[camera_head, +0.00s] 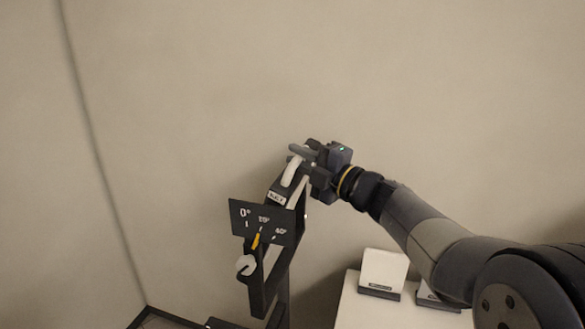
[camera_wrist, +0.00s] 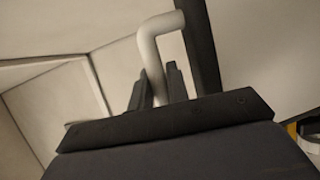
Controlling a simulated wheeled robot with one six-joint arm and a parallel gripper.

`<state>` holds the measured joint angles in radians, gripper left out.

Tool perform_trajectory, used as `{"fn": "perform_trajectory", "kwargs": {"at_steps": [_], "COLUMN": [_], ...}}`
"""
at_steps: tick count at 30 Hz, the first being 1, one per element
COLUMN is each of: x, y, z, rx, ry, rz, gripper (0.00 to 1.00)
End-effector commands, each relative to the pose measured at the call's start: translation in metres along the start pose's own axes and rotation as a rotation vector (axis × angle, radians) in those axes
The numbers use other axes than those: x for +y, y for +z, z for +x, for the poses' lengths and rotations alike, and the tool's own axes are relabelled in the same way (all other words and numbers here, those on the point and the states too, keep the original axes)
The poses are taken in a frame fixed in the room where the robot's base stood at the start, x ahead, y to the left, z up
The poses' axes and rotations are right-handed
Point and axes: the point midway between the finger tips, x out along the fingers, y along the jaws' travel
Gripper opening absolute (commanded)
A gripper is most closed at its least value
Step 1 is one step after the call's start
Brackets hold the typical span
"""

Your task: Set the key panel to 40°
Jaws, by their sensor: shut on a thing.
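The key panel (camera_head: 277,198), a dark frame labelled "KEY", stands tilted on a dark stand. A pale bent handle (camera_head: 291,172) sits at its top; it also shows in the wrist view (camera_wrist: 157,62). My gripper (camera_head: 306,160) is shut on this handle, with its two dark fingers (camera_wrist: 157,88) on either side of it. A black scale plate (camera_head: 262,222) on the panel's side reads 0°, a blurred middle value and 40°. A yellow pointer (camera_head: 255,241) stands close under the middle mark. A pale knob (camera_head: 245,265) is below the plate.
A white table (camera_head: 350,312) at the lower right bears a white panel on a dark base (camera_head: 383,270) and another item partly hidden by my arm. A plain wall lies behind the stand. The space left of the panel is clear.

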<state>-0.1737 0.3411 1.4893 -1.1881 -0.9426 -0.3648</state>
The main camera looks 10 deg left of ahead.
Motion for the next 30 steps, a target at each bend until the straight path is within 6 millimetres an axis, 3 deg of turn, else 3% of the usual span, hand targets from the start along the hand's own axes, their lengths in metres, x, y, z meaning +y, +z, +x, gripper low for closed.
{"fn": "perform_trajectory", "kwargs": {"at_steps": [1, 30], "x": [-0.009, -0.029], "y": [0.002, 0.023], "z": [-0.004, -0.054], "rx": [0.0, 0.003], "ry": [0.015, 0.304], "rz": [0.007, 0.127], "gripper": [0.0, 0.0]}}
